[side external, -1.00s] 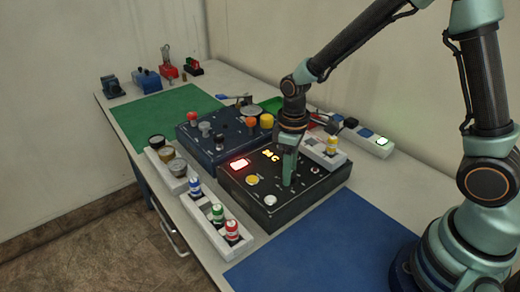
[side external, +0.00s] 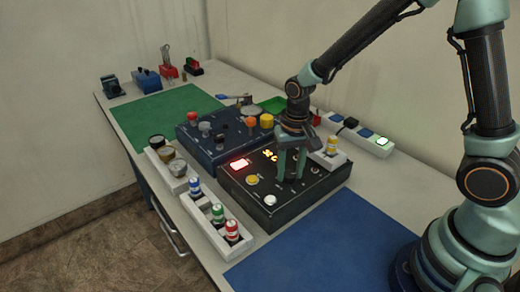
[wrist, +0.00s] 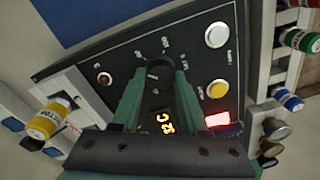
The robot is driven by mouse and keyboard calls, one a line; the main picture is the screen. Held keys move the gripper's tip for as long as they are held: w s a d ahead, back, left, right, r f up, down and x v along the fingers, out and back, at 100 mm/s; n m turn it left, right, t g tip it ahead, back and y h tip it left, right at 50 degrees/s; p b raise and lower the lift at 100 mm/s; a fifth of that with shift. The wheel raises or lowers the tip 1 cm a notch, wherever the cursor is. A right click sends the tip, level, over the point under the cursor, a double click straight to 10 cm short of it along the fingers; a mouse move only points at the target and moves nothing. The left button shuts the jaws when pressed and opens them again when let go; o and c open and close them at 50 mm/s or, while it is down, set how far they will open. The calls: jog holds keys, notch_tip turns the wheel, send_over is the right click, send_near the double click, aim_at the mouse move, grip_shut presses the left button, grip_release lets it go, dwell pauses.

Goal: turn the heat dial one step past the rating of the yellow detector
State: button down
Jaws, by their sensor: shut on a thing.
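The black control box (side external: 262,212) stands on the bench, its top facing up. My gripper (side external: 290,178) points down onto it. In the wrist view my gripper (wrist: 155,82) has its two green fingers closed around the dark heat dial (wrist: 154,72), which they partly hide. Printed marks surround the dial, too small to read surely. The yellow detector (side external: 332,145) stands in a white holder (side external: 340,160) right of the box; it also shows in the wrist view (wrist: 45,122), its lettering not clearly legible. The yellow-lit display (wrist: 165,122) is partly hidden and its reading is unclear.
The box also carries a lit red panel (side external: 239,164), a yellow button (side external: 253,180) and a white button (side external: 270,200). A white rack (side external: 217,222) with blue, green and red detectors is left. A blue box with knobs (side external: 215,135) is behind. A blue mat (side external: 320,250) lies clear in front.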

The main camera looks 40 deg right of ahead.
aim_at(293, 174)
jog(key=shift+d+m, duration=0.15)
jog(key=shift+m, duration=2.05)
jog(key=shift+s, duration=0.1)
jog(key=shift+c, duration=2.2)
grip_release()
notch_tip(293, 174, up, 12)
jog(key=shift+s, duration=0.2)
jog(key=shift+r, duration=0.1)
